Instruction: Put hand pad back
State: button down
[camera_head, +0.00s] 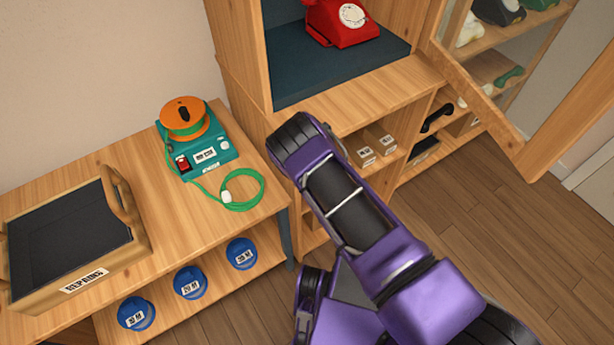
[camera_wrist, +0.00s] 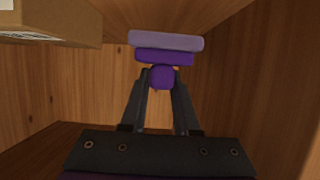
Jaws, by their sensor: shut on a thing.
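The hand pad (camera_wrist: 166,43) shows in the wrist view, with a pale lavender pad over a purple backing and a rounded purple grip. My gripper (camera_wrist: 161,82) is shut on that grip, with dark fingers on either side of it. The pad is inside a wooden compartment, close to a plain wood surface at the top of the picture. I cannot tell whether it touches that surface. In the head view my purple arm reaches toward the lower part of the wooden cabinet (camera_head: 240,85). The gripper and pad are hidden there.
A cardboard box (camera_wrist: 50,22) is close at the upper left of the wrist view. In the head view, small boxes (camera_head: 378,140) stand on a lower shelf, and an open door (camera_head: 480,100) stands right. A bench (camera_head: 140,190) holds a green cord reel (camera_head: 200,145) and a repairs tray (camera_head: 70,245).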

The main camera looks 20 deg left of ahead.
jog(key=shift+f+b, duration=0.45)
jog(key=shift+f, duration=1.5)
jog(key=shift+f, duration=0.1)
jog(key=c, duration=0.7)
grip_release()
jog(key=shift+f, duration=0.1)
jog(key=shift+o, duration=0.2)
jog(key=shift+r, duration=0.25)
jog(key=p+v, duration=0.2)
jog(key=v, duration=1)
jog(key=shift+p, duration=0.3)
